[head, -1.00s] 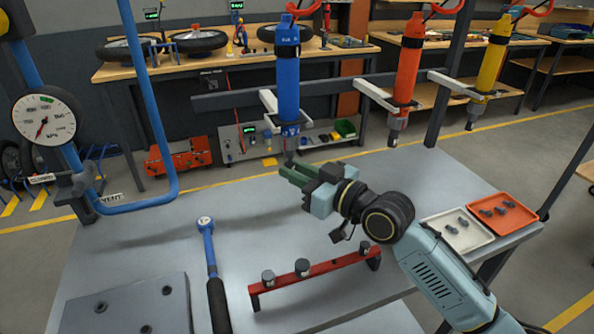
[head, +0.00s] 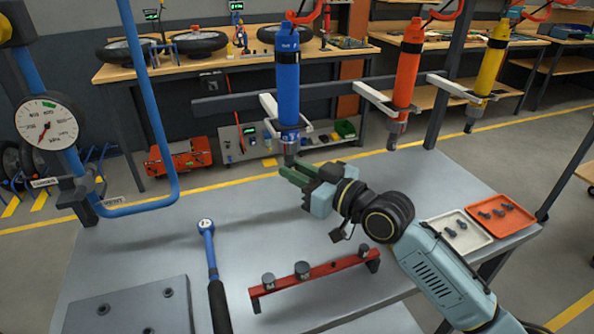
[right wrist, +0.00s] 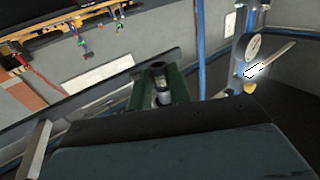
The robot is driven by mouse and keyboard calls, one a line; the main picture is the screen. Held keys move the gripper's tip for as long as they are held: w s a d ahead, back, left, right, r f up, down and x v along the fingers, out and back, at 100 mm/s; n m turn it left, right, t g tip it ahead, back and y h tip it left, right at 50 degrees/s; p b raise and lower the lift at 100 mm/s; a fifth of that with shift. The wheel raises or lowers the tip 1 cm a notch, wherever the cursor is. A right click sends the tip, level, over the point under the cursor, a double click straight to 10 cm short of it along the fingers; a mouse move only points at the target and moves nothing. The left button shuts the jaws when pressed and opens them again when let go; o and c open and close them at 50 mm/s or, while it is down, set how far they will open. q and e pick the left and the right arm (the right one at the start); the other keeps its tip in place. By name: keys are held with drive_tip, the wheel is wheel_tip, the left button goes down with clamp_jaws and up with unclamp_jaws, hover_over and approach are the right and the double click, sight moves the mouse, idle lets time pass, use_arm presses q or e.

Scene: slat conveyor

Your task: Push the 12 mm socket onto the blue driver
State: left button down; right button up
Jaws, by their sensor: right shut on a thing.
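The blue driver (head: 288,90) hangs nose down in its white bracket, with its grey nose just above the table area. My right gripper (head: 291,172) is directly under that nose, its green fingers pointing left and away. In the right wrist view its fingers (right wrist: 160,92) are shut on a small grey, dark-topped cylinder (right wrist: 163,98), which looks like the socket. Its size marking cannot be read. In the head view the fingers mostly hide the socket. The nose and the fingertips overlap in the picture, so I cannot tell whether socket and driver touch. My left gripper is out of view.
A red rack (head: 318,271) with several dark sockets stands on the table in front. A torque wrench (head: 212,270) and a grey plate (head: 135,308) lie left. Orange (head: 404,80) and yellow (head: 490,70) drivers hang right. White (head: 458,230) and orange (head: 499,212) trays hold small parts.

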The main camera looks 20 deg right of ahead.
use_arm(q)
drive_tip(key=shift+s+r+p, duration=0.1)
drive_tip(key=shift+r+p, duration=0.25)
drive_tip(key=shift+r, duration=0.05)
use_arm(e)
drive_tip(key=shift+r, duration=0.35)
drive_tip(key=o, duration=1.4)
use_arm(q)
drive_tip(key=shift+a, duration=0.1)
use_arm(e)
drive_tip(key=shift+s+d, duration=0.1)
drive_tip(key=shift+s, duration=0.1)
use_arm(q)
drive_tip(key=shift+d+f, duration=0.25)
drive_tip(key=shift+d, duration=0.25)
use_arm(e)
drive_tip(key=v, duration=1.3)
